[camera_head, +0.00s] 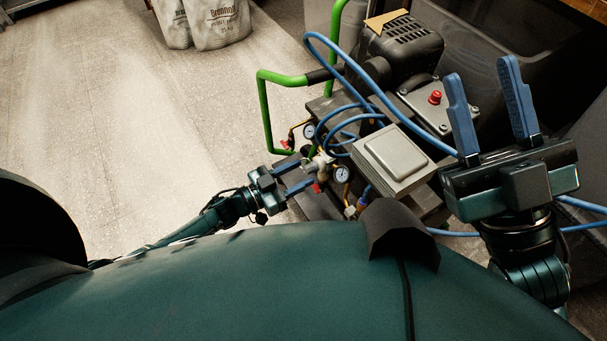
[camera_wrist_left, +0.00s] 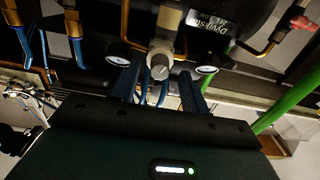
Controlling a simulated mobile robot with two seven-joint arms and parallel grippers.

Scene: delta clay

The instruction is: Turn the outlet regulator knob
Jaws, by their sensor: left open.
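The outlet regulator knob (camera_wrist_left: 160,70) is a grey cylinder in the left wrist view, between two round pressure gauges. In the head view, the regulator (camera_head: 322,163) is a small light metal fitting at the front of the compressor. My left gripper (camera_head: 304,175) is open at the regulator. In the left wrist view, the blue fingers of my left gripper (camera_wrist_left: 161,83) stand on either side of the knob, with gaps visible; contact cannot be told. My right gripper (camera_head: 482,75) is open and empty, raised at the right.
The gauges (camera_head: 342,174) and brass fittings sit close to the regulator. Blue hoses (camera_head: 400,112) loop over the compressor beside a grey box (camera_head: 390,150). A green handle (camera_head: 264,110) rises behind. White sacks (camera_head: 218,22) stand at the back. The floor at left is clear.

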